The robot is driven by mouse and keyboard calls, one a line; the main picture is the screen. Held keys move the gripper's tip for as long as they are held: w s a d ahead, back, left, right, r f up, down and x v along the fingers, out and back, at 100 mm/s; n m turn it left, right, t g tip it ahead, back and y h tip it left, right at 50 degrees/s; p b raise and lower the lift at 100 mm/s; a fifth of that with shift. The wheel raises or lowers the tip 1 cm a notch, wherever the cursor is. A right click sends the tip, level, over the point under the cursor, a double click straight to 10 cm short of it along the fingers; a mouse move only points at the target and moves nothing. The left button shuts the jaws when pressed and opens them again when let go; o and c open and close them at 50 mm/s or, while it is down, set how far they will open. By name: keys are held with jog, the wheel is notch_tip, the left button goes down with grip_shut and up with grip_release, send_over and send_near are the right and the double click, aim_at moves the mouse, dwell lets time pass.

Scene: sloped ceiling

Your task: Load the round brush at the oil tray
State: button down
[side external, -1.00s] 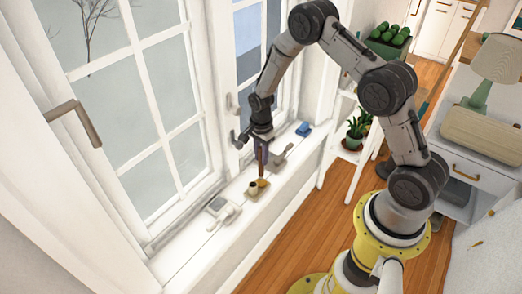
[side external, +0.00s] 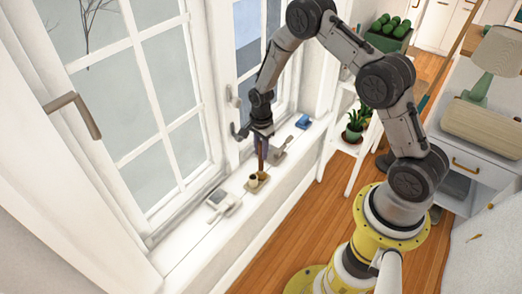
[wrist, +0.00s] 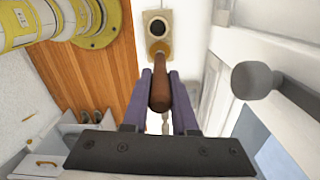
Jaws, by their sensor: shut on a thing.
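The round brush has a brown wooden handle (wrist: 160,95) and a tan round head (wrist: 159,47). My gripper (wrist: 160,73) is shut on the handle between its two purple fingers. In the side view, my gripper (side external: 262,148) is above the window sill, and the brush (side external: 261,163) hangs head down from it. The oil tray (side external: 262,186) is a small tan square on the sill with a cup on it. In the wrist view, the head overlaps the near edge of the tray (wrist: 148,16), short of the cup's dark opening (wrist: 157,27). I cannot tell whether the head touches the tray.
A grey-white device (side external: 219,199) lies on the sill nearer the camera. A grey tool (side external: 281,153) and a blue block (side external: 303,122) lie farther along. A potted plant (side external: 355,122) stands on white shelves.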

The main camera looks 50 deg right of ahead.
jog(key=shift+f, duration=0.6)
dwell(1.2)
jog(key=shift+r, duration=3.6)
jog(key=s+a+r+n, duration=0.2)
jog(key=a+r+n, duration=0.1)
jog(key=n, duration=0.6)
jog(key=s+a+r+n, duration=0.2)
jog(key=a+n, duration=0.3)
jog(key=n, duration=0.5)
jog(key=shift+a+r, duration=0.15)
jog(key=shift+r, duration=0.4)
